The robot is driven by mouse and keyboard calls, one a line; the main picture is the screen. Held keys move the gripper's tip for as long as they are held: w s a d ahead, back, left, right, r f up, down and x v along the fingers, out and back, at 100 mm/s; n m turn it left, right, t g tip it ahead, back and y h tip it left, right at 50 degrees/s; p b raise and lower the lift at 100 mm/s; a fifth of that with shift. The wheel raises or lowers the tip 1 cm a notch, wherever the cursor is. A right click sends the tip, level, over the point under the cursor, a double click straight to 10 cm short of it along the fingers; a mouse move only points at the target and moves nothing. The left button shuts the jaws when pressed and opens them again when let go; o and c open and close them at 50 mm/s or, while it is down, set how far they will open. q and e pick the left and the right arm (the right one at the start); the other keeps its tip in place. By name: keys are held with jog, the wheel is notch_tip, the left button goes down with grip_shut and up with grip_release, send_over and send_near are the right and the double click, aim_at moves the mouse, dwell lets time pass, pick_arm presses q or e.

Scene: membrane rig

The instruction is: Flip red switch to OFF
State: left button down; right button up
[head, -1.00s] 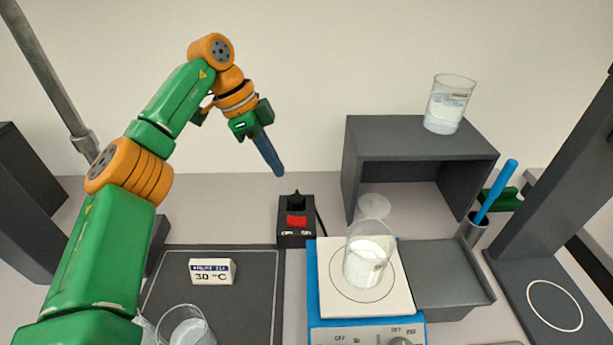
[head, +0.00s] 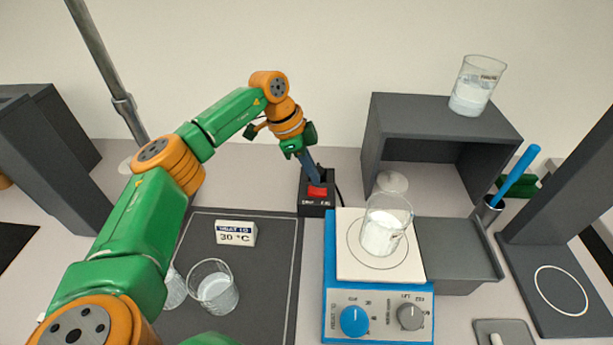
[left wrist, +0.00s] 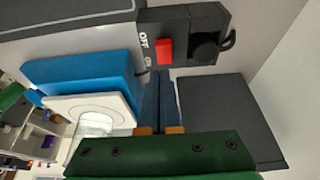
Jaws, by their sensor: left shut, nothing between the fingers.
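The red switch (head: 317,191) sits on a small black power box (head: 314,210) behind the hotplate. In the left wrist view the red rocker (left wrist: 164,50) shows on the black box (left wrist: 182,24), with an OFF label on one side and a partly hidden label on the other. My left gripper (head: 317,181) is shut and empty, its blue fingers pointing down at the far edge of the rocker. In the left wrist view the fingertips (left wrist: 159,74) are close to the rocker; I cannot tell whether they touch it. My right gripper is not in view.
The blue hotplate (head: 377,312) with a beaker (head: 385,225) stands in front of the box. A grey shelf (head: 440,115) stands to the right, with a beaker (head: 476,85) on top. A 30 °C sign (head: 236,234) and beakers stand on the dark mat (head: 262,315).

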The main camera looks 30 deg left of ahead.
aim_at(308, 191)
pick_arm(q)
jog(key=shift+s+a+f+p, duration=0.15)
jog(key=shift+a+f, duration=0.2)
jog(key=shift+f, duration=0.35)
jog(key=shift+s+a+f+p, duration=0.15)
jog(key=shift+a+f, duration=0.15)
jog(key=shift+f, duration=0.35)
jog(key=shift+s+a+f+h+b, duration=0.1)
jog(key=shift+f+h+b, duration=0.2)
jog(key=shift+f+b, duration=0.15)
jog(key=shift+s+a+f+t+h, duration=0.1)
jog(key=shift+a+f+t+h, duration=0.1)
jog(key=shift+t+h, duration=0.2)
jog(key=shift+a+r, duration=0.1)
jog(key=shift+w+d+r+p, duration=0.35)
jog(key=shift+d+r+p, duration=0.1)
jog(key=shift+d+p, duration=0.35)
jog(key=shift+f, duration=0.1)
